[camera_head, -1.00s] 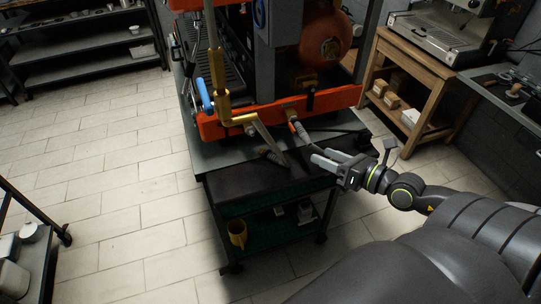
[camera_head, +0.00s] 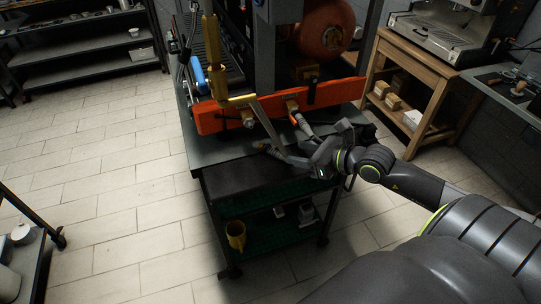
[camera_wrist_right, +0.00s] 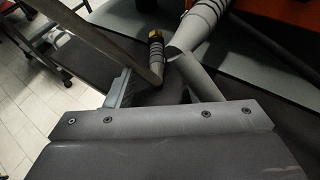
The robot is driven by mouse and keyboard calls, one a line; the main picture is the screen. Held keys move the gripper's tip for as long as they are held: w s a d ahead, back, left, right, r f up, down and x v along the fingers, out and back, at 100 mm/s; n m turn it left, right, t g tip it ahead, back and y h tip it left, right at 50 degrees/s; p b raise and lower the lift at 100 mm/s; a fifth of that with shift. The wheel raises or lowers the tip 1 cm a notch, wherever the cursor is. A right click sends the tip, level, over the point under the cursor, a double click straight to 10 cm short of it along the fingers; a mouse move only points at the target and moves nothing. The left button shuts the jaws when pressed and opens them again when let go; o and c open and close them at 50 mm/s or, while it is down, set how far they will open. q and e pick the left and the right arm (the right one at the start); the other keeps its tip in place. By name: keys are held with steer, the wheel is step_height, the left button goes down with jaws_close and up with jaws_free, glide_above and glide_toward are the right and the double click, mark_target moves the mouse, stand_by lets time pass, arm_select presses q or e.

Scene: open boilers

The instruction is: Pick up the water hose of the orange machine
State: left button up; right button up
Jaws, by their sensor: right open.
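The orange machine (camera_head: 240,117) stands on a dark cart at the centre of the head view. A grey hose (camera_head: 301,122) comes out of its orange front bar and runs down toward the cart top. The hose also shows in the right wrist view (camera_wrist_right: 198,30), along with a banded piece with a brass tip (camera_wrist_right: 155,52) close to the fingers. My right gripper (camera_head: 288,155) is open, low over the cart top beside the hose. Part of the hose is hidden by the gripper, and I cannot tell whether they touch. My left gripper is not in view.
A slanted metal bar (camera_head: 267,124) hangs from the machine's front close to the right gripper. A yellow mug (camera_head: 236,236) stands on the cart's green lower shelf. A wooden stand (camera_head: 413,98) is at the right.

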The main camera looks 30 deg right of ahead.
mark_target(276, 151)
steer(key=x, duration=0.3)
steer(key=shift+a+x, duration=0.15)
steer(key=shift+x, duration=1.2)
steer(key=shift+a+x, duration=0.1)
steer(key=shift+x, duration=1.25)
steer(key=shift+s+f, duration=0.1)
steer(key=shift+s, duration=0.05)
jaws_close()
